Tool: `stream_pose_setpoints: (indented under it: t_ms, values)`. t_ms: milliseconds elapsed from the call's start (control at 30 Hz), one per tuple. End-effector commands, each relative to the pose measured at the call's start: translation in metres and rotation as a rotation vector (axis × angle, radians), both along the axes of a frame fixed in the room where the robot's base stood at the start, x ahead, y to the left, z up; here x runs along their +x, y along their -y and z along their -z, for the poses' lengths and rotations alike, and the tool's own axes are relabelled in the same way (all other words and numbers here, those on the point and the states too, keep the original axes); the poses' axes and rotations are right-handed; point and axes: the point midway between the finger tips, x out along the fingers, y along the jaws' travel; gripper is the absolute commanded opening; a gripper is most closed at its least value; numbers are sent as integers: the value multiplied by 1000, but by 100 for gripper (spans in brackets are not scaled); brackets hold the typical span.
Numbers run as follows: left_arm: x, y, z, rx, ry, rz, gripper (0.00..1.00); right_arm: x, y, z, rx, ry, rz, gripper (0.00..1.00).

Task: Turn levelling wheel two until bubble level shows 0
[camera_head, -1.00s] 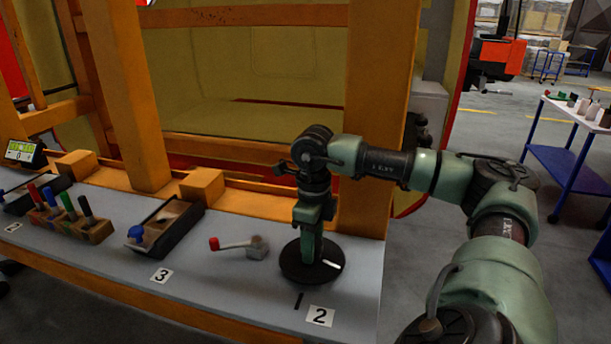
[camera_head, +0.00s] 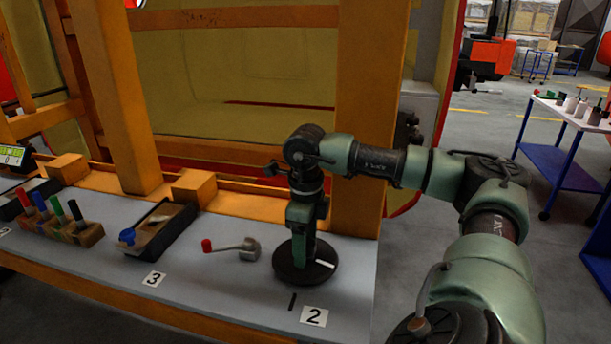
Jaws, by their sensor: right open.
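Levelling wheel two is a flat black disc (camera_head: 292,276) with a white mark on its right side, on the grey bench behind the number 2 label (camera_head: 314,316). My right gripper (camera_head: 300,252) points straight down at the middle of this wheel. It is open, with its lower end at the wheel; contact is hard to tell. The bubble level display (camera_head: 11,156) is partly cut off at the left edge. It has a green band and a small figure that looks like 0. My left gripper is not in view.
A red-knobbed crank (camera_head: 232,246) lies left of the wheel. A tray with a blue knob (camera_head: 158,230) stands by label 3, and a block of coloured handles (camera_head: 62,228) is further left. An orange post (camera_head: 362,130) rises close behind my gripper.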

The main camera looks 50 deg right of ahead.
Motion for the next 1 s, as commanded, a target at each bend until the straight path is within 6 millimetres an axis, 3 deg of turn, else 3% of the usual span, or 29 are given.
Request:
stream_pose_setpoints:
  t_ms: [167,533,1000]
  values:
    - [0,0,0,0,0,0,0,1,0,-13,1,2,0,65]
    - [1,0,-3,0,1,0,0,0,0,-71,1,3,0,65]
    - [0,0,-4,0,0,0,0,0,0,-78,0,1,1,65]
